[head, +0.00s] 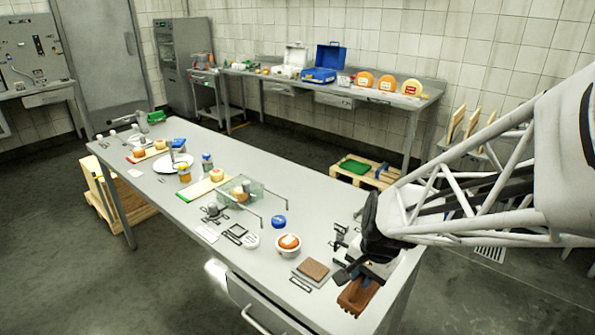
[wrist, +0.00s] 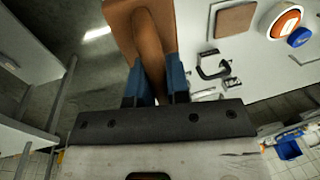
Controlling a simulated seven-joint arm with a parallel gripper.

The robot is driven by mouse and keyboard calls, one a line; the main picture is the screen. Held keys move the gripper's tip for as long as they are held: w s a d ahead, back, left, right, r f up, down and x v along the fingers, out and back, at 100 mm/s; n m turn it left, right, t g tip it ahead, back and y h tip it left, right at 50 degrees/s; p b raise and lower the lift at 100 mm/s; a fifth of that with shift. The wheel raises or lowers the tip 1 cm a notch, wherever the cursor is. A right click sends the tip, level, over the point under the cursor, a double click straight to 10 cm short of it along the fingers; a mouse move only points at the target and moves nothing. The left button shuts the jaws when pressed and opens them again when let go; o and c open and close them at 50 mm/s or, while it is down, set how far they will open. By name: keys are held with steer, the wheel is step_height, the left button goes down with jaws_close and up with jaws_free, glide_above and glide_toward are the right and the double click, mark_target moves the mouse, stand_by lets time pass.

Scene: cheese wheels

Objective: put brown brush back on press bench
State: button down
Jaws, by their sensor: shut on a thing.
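The brown brush (head: 357,296) is in my gripper (head: 363,279), at the near right end of the long grey bench (head: 322,180). In the wrist view the brush (wrist: 140,35) points up the picture, its narrow part between the blue fingertips (wrist: 158,88) of my shut gripper. The dark floor shows on its left and the bench top on its right, so it is near the bench's edge. I cannot tell whether it touches the bench. Which bench is the press bench is not clear from the pictures.
A brown square pad (head: 314,269), a bowl with orange contents (head: 289,244) and a blue lid (head: 279,221) lie left of my gripper. Dark clamp-like parts (head: 340,238) are close by. A rear bench (head: 432,88) holds cheese wheels (head: 386,83) and a blue case (head: 328,62).

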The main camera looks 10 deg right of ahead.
steer(key=s+d+f, duration=0.1)
steer(key=s+f, duration=0.2)
steer(key=s, duration=0.5)
steer(key=shift+s, duration=0.3)
steer(key=shift+d, duration=0.1)
steer(key=w+d+f, duration=0.1)
steer(key=w, duration=1.5)
steer(key=shift+f, duration=0.15)
steer(key=shift+f, duration=1.8)
steer(key=shift+f, duration=0.15)
steer(key=c, duration=1.1)
jaws_free()
